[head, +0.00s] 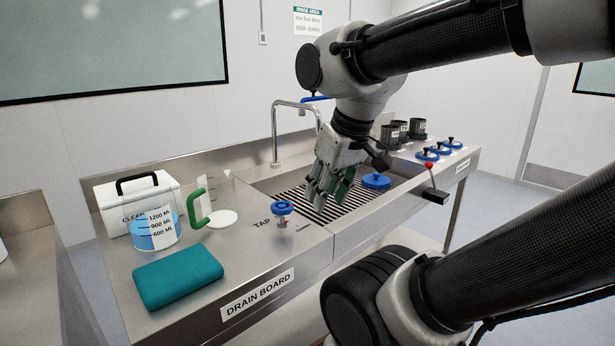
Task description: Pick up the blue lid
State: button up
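A round blue lid (376,181) with a small knob on top lies on the striped rack in the sink. Several more blue lids with dark knobs (427,155) sit in a row on the counter at the right. My gripper (328,193) points down over the rack, to the left of the nearer lid and apart from it. Its fingers look spread, with nothing seen between them. Part of the fingers is hidden by the gripper's own body.
The striped rack (292,193) lies under my gripper. A curved tap (275,135) stands behind, and a blue-handled valve (282,209) stands in front. Dark cups (418,129) stand at the back right. A teal cloth (178,275), a jug (221,192) and a white box (120,203) occupy the drain board.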

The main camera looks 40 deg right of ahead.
aim_at(375, 179)
jog(key=l+u, duration=0.15)
jog(key=l, duration=0.9)
jog(key=l+u, duration=0.2)
jog(key=l, duration=0.85)
jog(key=k+l+u, duration=0.15)
jog(key=l, duration=0.9)
jog(key=l+u, duration=0.15)
jog(key=l, duration=1.1)
jog(key=k+l+u, duration=0.15)
jog(key=l, duration=1.05)
jog(key=i, duration=0.05)
